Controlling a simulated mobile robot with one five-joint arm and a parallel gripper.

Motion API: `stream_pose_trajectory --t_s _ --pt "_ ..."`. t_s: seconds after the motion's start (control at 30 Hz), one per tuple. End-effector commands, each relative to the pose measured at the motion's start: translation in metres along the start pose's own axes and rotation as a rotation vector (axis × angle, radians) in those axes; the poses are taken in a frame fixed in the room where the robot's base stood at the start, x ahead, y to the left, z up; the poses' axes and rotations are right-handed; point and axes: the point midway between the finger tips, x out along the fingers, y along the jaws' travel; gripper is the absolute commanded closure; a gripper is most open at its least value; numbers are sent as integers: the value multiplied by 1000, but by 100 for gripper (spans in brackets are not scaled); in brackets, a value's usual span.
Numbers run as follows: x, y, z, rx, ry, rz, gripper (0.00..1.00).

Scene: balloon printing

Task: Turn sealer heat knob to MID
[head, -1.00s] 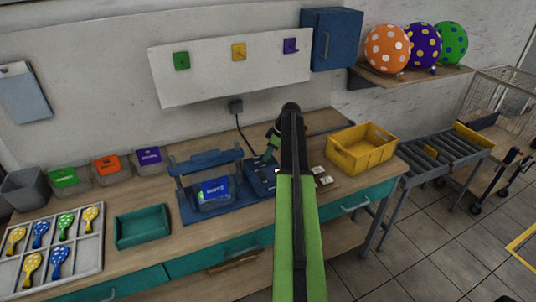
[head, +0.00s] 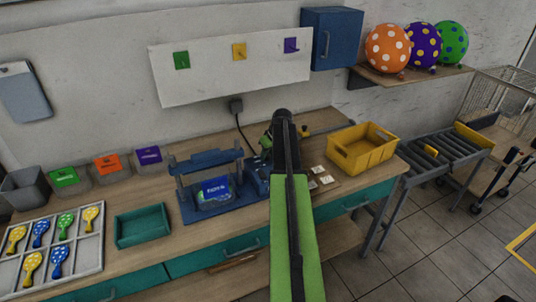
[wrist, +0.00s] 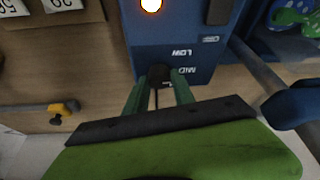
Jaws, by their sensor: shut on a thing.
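The blue sealer control box (head: 253,181) stands on the bench, partly behind my arm in the head view. In the wrist view the box (wrist: 165,38) shows a dark heat knob (wrist: 159,72) at its near edge. The labels LOW (wrist: 181,51) and MID (wrist: 184,71) appear upside down beside the knob. Which label the knob points at cannot be told. My gripper (wrist: 160,84) is shut on the knob, with one green finger on each side. In the head view my arm hides most of the gripper and the knob.
The blue sealer frame (head: 181,180) holds a labelled packet (head: 215,190) left of the box. Small white cards (head: 318,170) and a yellow bin (head: 373,160) lie to the right. A yellow-ended lever (wrist: 62,111) lies near the gripper. An orange light (wrist: 151,5) glows on the box.

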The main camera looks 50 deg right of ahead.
Motion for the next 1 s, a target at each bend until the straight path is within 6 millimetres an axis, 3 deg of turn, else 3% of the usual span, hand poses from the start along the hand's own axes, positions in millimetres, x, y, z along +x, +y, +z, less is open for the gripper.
stream_pose_trajectory --t_s 0.5,0.53,0.7,1.0 --pt "0 0 0 18 -1 9 100" --pt "0 0 0 17 -1 9 68" --pt "0 0 0 17 -1 8 48" --pt "-1 0 0 17 0 8 48"
